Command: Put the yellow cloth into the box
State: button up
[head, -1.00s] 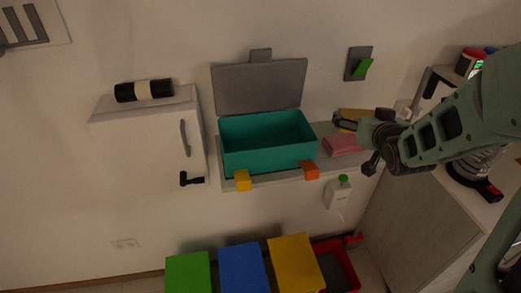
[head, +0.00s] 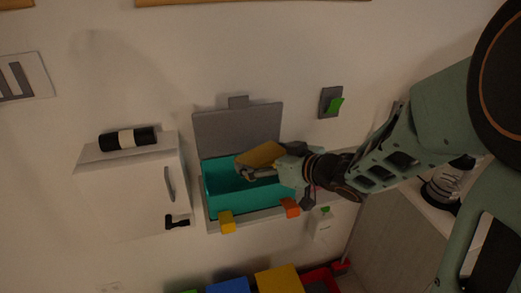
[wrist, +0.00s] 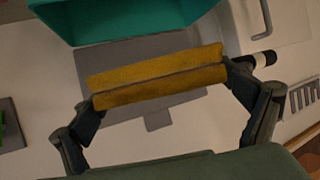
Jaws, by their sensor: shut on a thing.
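The yellow cloth (head: 261,156) is folded and held in my gripper (head: 262,170). In the wrist view the cloth (wrist: 158,77) spans between both fingers of my gripper (wrist: 160,88), which are shut on its two ends. In the head view the cloth and gripper overlap the right part of the box opening. How high they are above it is hard to tell. The box (wrist: 130,22) also shows at the top of the wrist view.
A white cabinet (head: 122,200) with a black-and-white roll (head: 128,138) on top stands left of the box. Yellow (head: 227,222) and orange (head: 290,208) clips sit on the shelf front. A green-switched wall plate (head: 329,103) is right of the lid.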

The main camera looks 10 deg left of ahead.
jog(key=w+a+f+b, duration=0.2)
jog(key=f+b, duration=0.1)
jog(key=w+a+f+b, duration=0.2)
jog(key=w+f+b, duration=0.1)
jog(key=b, duration=0.1)
jog(key=w+a+f+b, duration=0.2)
jog(key=f+b, duration=0.1)
jog(key=f, duration=0.1)
jog(key=shift+w, duration=0.15)
jog(key=shift+d+f+b, duration=0.1)
jog(key=shift+f+b, duration=0.35)
jog(key=shift+b, duration=0.2)
jog(key=shift+f+b, duration=0.4)
jog(key=shift+f, duration=0.25)
jog(key=o, duration=0.9)
jog(key=shift+c, duration=0.2)
jog(key=shift+r, duration=0.1)
